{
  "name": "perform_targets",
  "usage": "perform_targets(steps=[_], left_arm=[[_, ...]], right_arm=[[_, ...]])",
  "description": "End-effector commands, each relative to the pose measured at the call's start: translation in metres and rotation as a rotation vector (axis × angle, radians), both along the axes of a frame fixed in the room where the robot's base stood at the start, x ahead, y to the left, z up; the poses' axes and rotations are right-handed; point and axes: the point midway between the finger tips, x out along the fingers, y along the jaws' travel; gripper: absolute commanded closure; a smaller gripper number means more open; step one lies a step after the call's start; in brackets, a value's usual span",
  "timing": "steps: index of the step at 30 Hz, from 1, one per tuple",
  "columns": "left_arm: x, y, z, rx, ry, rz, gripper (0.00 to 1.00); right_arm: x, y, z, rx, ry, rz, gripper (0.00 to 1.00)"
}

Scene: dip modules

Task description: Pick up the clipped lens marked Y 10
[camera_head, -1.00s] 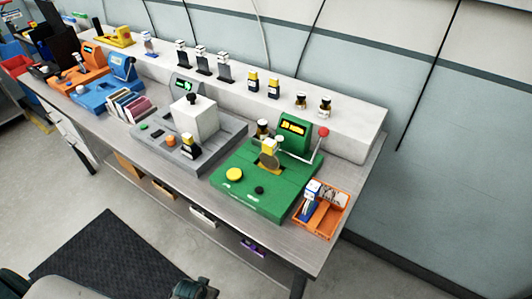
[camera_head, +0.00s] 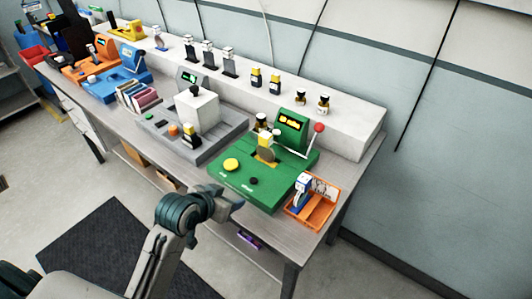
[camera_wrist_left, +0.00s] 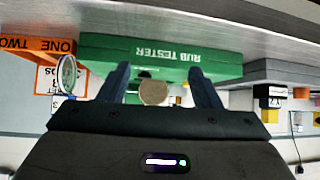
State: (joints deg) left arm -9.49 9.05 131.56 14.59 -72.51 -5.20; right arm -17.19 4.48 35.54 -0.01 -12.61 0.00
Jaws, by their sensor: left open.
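No Y 10 mark is readable, so I cannot tell which clipped lens bears it. A yellow-topped clip (camera_head: 265,139) with a tan round lens stands on the green rub tester (camera_head: 237,172). In the left wrist view, which is upside down, a tan disc (camera_wrist_left: 153,92) shows between the fingers, beyond them, against the tester (camera_wrist_left: 165,57). Two yellow-and-dark clipped pieces (camera_head: 256,78) (camera_head: 274,82) stand on the white ledge. My left gripper (camera_head: 237,197) is open and empty, in front of the table's front edge, apart from the tester. My right gripper is out of view.
An orange tray (camera_head: 325,213) holds a blue-and-white clipped piece (camera_head: 303,188); a round lens (camera_wrist_left: 67,74) shows there in the wrist view. The tester's red-knobbed lever (camera_head: 319,127) stands up. A grey machine (camera_head: 215,135) is left of the tester.

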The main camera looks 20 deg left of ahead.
Motion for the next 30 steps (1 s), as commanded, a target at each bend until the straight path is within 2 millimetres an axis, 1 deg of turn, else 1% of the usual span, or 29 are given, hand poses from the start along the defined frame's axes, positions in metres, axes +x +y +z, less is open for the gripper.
perform_targets(steps=[1, 6, 9, 13, 16, 21, 26, 30], left_arm=[[0.016, -0.001, 0.012, -0.009, -0.043, -0.011, 0.42], [0.06, -0.007, 0.049, -0.049, -0.173, -0.044, 0.42], [0.082, -0.009, 0.072, -0.07, -0.245, -0.062, 0.42], [0.099, -0.012, 0.09, -0.088, -0.298, -0.075, 0.42], [0.113, -0.015, 0.089, -0.093, -0.307, -0.076, 0.42], [0.137, -0.023, 0.079, -0.092, -0.308, -0.076, 0.42], [0.149, -0.027, 0.073, -0.09, -0.308, -0.076, 0.42], [0.159, -0.034, 0.072, -0.092, -0.306, -0.076, 0.42]], right_arm=[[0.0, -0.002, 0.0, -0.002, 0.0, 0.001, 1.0], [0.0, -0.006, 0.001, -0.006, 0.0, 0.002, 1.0], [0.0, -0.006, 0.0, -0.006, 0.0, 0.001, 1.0], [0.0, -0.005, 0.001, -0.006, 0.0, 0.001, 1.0], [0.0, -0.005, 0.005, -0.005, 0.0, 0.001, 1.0], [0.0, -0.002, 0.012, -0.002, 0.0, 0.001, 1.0], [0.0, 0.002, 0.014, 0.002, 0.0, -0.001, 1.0], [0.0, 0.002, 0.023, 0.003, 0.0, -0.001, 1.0]])
